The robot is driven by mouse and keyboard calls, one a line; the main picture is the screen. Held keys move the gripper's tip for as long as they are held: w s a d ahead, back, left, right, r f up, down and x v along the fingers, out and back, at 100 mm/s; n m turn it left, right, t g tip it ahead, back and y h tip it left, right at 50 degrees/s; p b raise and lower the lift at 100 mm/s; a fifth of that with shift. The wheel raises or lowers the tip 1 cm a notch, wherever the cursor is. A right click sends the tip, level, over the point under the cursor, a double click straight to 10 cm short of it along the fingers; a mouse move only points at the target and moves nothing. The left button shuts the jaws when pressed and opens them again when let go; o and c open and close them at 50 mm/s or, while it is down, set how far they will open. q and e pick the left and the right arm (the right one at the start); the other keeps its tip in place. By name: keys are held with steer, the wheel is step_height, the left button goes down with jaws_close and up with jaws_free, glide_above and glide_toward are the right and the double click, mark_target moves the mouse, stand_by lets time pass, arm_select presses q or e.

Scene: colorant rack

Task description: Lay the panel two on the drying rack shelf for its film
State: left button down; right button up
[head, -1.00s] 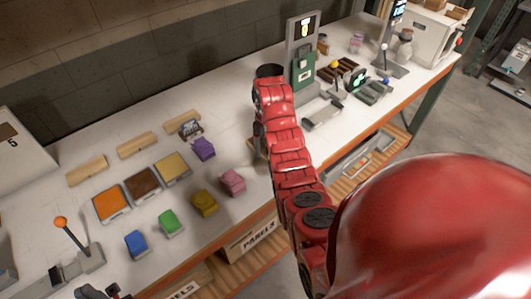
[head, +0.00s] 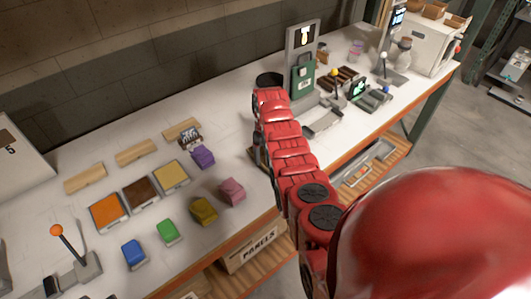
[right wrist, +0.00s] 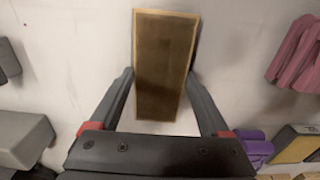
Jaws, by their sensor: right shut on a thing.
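In the right wrist view a rectangular brown panel (right wrist: 166,45) with a tan border lies between the two dark fingers of my right gripper (right wrist: 161,78). The gripper is shut on its long sides. The panel is over the white bench top; the gap below it cannot be judged. In the head view my red right arm hides the gripper and most of the panel. A tan edge (head: 254,158) shows beside the arm. I cannot make out which part of the place is the drying rack shelf. My left gripper is not in view.
Orange (head: 107,211), brown (head: 141,192) and yellow (head: 171,175) trays lie on the bench, with wooden blocks (head: 136,152) behind. Coloured cloth-like pieces, among them a pink one (head: 232,190), lie in front. A machine post (head: 302,60) stands beyond my arm. A PANELS box (head: 252,251) sits below.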

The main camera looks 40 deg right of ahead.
steer(key=o, duration=1)
steer(key=shift+f, duration=0.2)
steer(key=shift+o, duration=1.3)
steer(key=shift+r, duration=0.1)
